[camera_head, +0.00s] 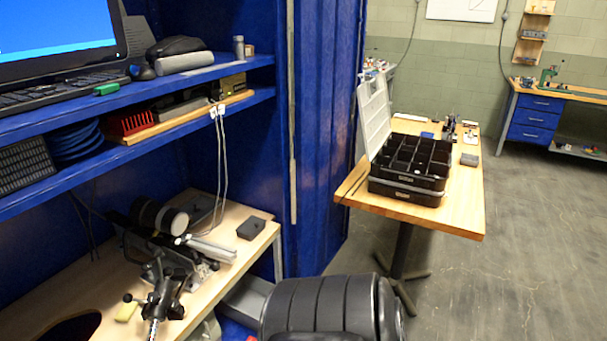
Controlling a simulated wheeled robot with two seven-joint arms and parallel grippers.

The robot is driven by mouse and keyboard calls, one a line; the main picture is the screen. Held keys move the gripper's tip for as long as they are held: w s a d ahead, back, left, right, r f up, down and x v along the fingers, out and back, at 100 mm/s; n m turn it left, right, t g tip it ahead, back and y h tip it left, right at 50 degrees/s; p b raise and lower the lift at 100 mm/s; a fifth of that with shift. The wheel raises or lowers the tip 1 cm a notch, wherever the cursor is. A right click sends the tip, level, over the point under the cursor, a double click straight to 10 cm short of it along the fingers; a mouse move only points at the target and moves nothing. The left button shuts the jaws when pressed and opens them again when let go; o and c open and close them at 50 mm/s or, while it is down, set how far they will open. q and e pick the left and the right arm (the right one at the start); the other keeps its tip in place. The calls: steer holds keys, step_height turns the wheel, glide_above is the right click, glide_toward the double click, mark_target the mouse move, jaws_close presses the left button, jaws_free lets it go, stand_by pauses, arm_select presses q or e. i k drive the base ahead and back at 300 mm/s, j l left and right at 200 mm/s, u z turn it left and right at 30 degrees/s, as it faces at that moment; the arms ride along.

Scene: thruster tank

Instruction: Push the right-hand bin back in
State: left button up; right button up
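I cannot tell for certain which thing is the right-hand bin. A grey, box-like part (246,297) juts out below the right end of the lower bench, partly hidden by a black ribbed rounded object (322,306) at the bottom edge. On the wooden table stands a black compartment organizer (405,190) with its clear lid (375,115) raised. Neither of my grippers is recognisable in this view.
A wooden bench (90,265) at the left carries a clamp-like black and silver device (165,275) and a small black box (251,229). Blue shelves (180,85) hang above it. Bare grey floor (530,240) lies right of the wooden table (455,205).

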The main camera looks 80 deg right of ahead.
mark_target(243, 305)
steer(key=z, duration=2.1)
steer(key=i+l+u, duration=0.1)
steer(key=l, duration=0.4)
steer(key=i+l+u, duration=0.1)
steer(key=l, duration=0.35)
